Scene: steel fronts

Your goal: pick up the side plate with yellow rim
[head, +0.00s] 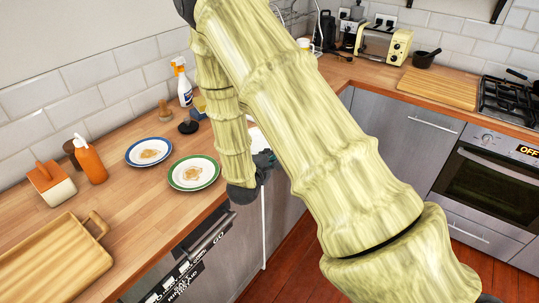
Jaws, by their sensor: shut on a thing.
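My gripper (264,160) is over the front edge of the counter, right of the green-rimmed plate, and partly hidden by my own arm. It is shut on a white thing (256,138), which looks like a side plate. Only a small part of it shows behind the fingers, and its rim colour is hidden. No yellow rim shows anywhere else. A plate with a green rim (178,184) and a plate with a blue rim (137,163) lie flat on the counter, both with brown food stains in the middle.
A wooden tray (45,269), an orange bottle (92,163) and a spray bottle (184,88) stand on the wooden counter (131,202). A toaster (384,46), a cutting board (437,89) and a hob are at the back right. Floor shows below.

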